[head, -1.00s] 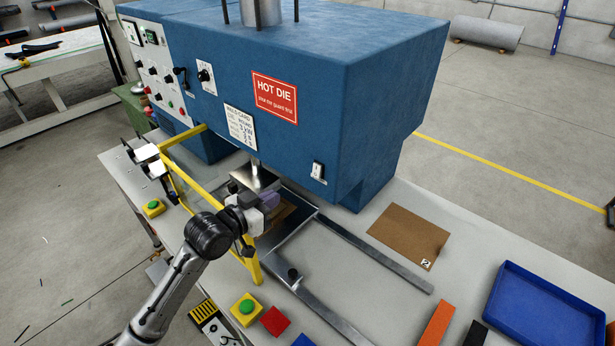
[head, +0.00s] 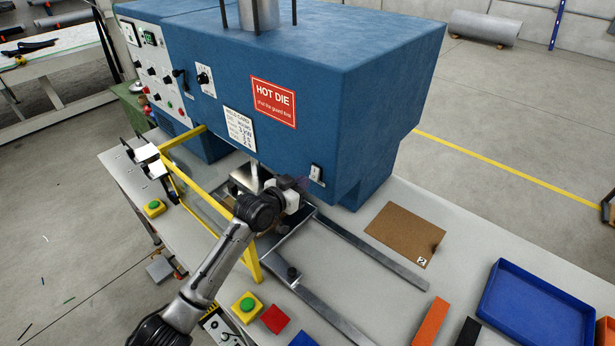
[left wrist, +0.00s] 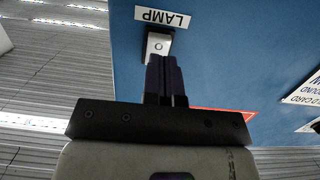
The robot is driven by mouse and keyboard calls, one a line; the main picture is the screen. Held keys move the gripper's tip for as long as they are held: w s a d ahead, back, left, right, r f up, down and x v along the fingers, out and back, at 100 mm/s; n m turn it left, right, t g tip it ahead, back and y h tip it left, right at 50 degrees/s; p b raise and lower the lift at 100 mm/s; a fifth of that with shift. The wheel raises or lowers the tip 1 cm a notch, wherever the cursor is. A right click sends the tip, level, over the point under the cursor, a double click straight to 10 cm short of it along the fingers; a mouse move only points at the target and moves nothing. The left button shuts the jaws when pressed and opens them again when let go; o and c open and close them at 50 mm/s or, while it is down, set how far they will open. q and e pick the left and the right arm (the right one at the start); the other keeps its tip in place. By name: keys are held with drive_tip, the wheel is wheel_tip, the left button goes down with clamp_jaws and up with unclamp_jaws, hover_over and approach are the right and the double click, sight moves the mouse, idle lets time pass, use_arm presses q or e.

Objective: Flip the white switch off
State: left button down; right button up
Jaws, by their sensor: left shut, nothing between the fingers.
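The white switch (head: 316,173) sits low on the front face of the blue machine, near its right corner. In the left wrist view the switch (left wrist: 158,45) shows beside an upside-down label reading LAMP (left wrist: 162,17). My left gripper (head: 302,185) is just left of and below the switch in the head view. In the left wrist view its closed dark fingertips (left wrist: 164,62) point at the switch and overlap its edge; I cannot tell whether they touch it. The fingers hold nothing. Which way the switch is set is too small to tell. My right gripper is not in view.
The blue machine (head: 370,100) carries a red HOT DIE sign (head: 273,101) and a card (head: 240,129). A yellow guard frame (head: 195,185) stands left of my left arm. A brown sheet (head: 404,234) and a blue tray (head: 536,310) lie right on the table.

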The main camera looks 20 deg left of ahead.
sight(316, 173)
use_arm(q)
drive_tip(key=shift+x, duration=1.2)
